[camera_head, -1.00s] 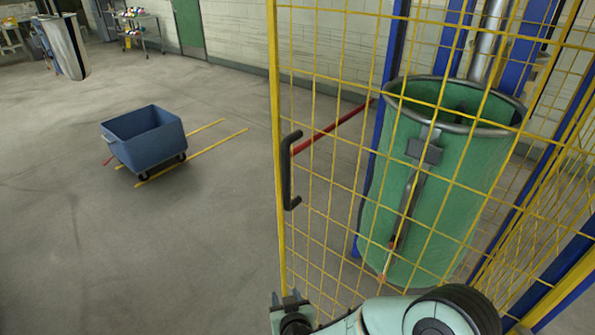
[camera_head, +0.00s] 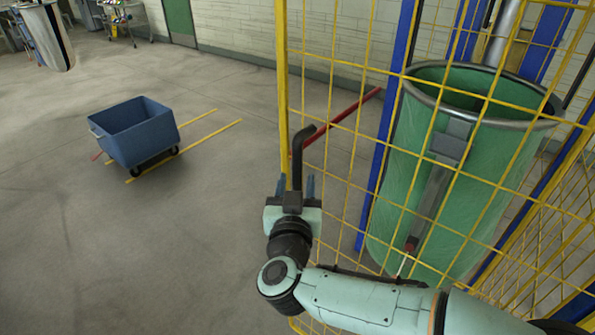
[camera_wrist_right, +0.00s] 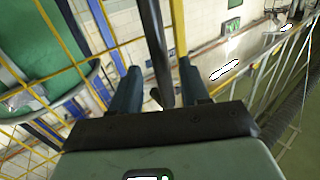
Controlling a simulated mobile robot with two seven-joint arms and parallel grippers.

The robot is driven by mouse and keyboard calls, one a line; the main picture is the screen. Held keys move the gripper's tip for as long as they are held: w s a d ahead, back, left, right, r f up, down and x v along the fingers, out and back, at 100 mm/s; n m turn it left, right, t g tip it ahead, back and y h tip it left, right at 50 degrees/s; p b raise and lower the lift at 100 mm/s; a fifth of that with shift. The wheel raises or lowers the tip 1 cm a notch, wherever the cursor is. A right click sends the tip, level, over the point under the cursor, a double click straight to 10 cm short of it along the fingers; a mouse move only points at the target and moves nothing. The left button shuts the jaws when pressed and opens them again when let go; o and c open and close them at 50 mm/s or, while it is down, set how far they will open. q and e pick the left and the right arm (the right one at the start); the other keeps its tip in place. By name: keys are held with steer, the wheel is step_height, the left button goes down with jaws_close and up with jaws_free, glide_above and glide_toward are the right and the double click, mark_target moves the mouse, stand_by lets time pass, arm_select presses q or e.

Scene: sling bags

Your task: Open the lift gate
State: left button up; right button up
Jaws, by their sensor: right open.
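The lift gate (camera_head: 282,85) is a yellow wire-mesh panel at the middle right of the head view. It stands in front of a green bin. Its black handle (camera_head: 298,145) is a vertical bar on the gate's left edge post. My right gripper (camera_head: 296,184) points up at the handle's lower part, its fingers apart. In the right wrist view the dark handle bar (camera_wrist_right: 154,40) runs between the two open fingers of the gripper (camera_wrist_right: 160,72). I cannot tell whether either finger touches it. My lower fingers partly hide the handle's bottom end. My left gripper is not in view.
The green bin (camera_head: 400,190) stands behind the mesh, between blue posts (camera_head: 385,140). A red bar (camera_head: 340,116) lies behind the gate. A blue wheeled cart (camera_head: 135,130) stands on the left near yellow floor lines.

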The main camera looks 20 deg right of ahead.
mark_target(298, 176)
steer(key=shift+x, duration=2.05)
jaws_close()
